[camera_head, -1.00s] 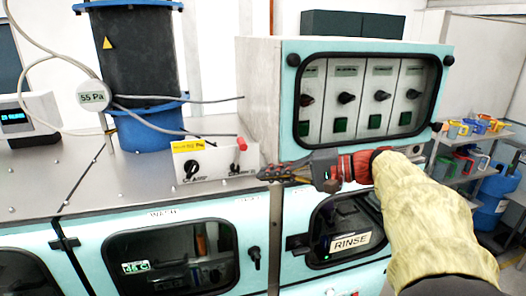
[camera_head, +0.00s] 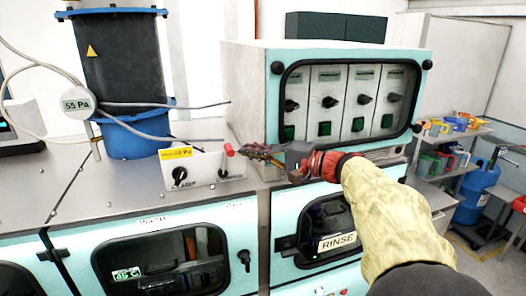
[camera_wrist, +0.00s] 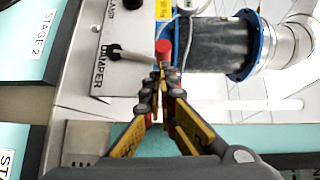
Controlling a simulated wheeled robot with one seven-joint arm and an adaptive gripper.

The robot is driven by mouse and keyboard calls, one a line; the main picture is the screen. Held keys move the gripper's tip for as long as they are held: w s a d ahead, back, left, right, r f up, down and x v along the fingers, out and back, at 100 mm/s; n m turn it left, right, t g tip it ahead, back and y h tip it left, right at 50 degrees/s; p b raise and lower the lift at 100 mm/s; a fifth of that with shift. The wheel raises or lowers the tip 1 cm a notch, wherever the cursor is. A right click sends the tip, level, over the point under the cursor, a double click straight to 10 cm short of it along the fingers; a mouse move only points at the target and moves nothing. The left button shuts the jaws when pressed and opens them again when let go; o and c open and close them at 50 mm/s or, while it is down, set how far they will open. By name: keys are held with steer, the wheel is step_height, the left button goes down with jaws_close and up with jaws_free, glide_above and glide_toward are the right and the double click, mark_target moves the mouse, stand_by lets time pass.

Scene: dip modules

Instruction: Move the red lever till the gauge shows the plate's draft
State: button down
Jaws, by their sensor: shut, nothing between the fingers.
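The red lever knob (camera_head: 229,150) sits on the right part of a white control box (camera_head: 205,169) on the steel top. In the wrist view the knob (camera_wrist: 163,47) stands just beyond my fingertips, by the word DAMPER. My gripper (camera_head: 243,150) is shut and empty, its tips pointing left, right beside the knob; I cannot tell whether they touch it. The round gauge (camera_head: 77,103) reads 55 Pa. The yellow plate (camera_head: 175,153) on the box has text ending in Pa; its number is too small to read surely.
A black dial (camera_head: 180,174) is on the box's left. Behind stands a dark cylinder with a blue base (camera_head: 135,137), with hoses to the gauge. A cabinet with switches (camera_head: 345,100) rises close behind my gripper. The steel top in front left is clear.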

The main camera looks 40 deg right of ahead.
steer(key=shift+w+a, duration=0.15)
steer(key=shift+w, duration=0.15)
steer(key=shift+a+b, duration=0.15)
steer(key=shift+b, duration=0.15)
steer(key=shift+w+a+g+b, duration=0.15)
steer(key=shift+a+g+b, duration=0.25)
steer(key=shift+b, duration=0.35)
steer(key=shift+r, duration=0.1)
